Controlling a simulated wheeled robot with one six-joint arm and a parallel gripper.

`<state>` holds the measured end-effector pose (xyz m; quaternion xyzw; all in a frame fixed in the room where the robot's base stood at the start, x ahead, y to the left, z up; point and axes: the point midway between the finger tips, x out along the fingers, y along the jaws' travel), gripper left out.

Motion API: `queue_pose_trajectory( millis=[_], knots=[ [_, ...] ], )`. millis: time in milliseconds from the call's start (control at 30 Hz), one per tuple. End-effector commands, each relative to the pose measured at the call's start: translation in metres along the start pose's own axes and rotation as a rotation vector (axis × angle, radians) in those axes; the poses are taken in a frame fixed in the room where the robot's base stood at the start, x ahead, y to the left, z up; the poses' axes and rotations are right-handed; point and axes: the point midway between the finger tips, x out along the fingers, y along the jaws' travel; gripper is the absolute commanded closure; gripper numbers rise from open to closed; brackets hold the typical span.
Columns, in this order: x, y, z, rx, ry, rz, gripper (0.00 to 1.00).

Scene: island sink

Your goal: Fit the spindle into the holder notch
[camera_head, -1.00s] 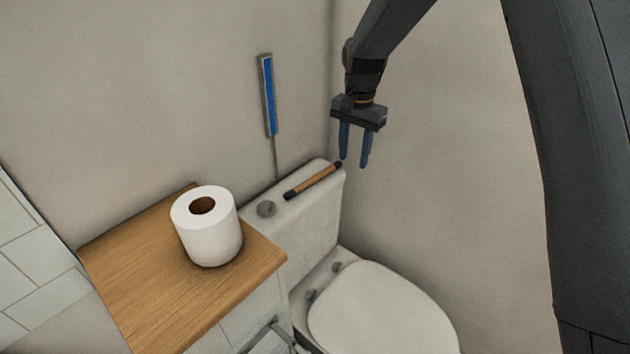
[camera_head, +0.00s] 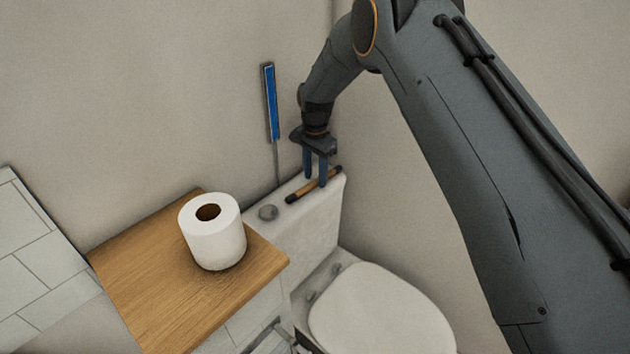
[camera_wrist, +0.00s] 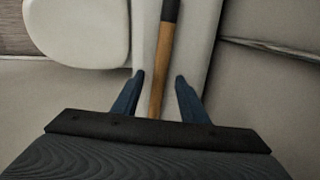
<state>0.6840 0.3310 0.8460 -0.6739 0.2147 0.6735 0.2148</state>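The spindle (camera_head: 304,191) is a wooden rod with black ends, lying on top of the toilet tank. My gripper (camera_head: 315,180) points down at the spindle's middle, close above or around it. In the wrist view the spindle (camera_wrist: 164,60) runs lengthwise between my two blue fingers (camera_wrist: 160,77), with a gap on each side. The gripper is open and empty. How far the fingertips are above the tank top is hard to tell. A metal holder (camera_head: 272,342) shows partly at the bottom edge, below the wooden shelf; its notch cannot be made out.
A white paper roll (camera_head: 213,232) stands on the wooden shelf (camera_head: 150,285), left of the tank (camera_head: 318,225). A round flush button (camera_head: 268,212) is near the spindle's left end. A blue-and-grey wall fixture (camera_head: 270,105) is behind. The toilet lid (camera_head: 380,310) is down.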

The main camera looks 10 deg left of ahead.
Motion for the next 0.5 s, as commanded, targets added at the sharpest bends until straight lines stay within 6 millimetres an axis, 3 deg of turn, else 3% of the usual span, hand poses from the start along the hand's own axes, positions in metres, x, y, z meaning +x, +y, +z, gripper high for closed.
queue_pose_trajectory(
  millis=[133,367,500],
  knots=[
    [0.0111,0.0008,0.0001,0.000,-0.001,0.001,0.60],
    [0.0127,0.0006,-0.0003,0.000,0.000,0.001,0.60],
    [0.0125,0.0006,-0.0002,0.000,0.000,0.001,0.82]
  ],
)
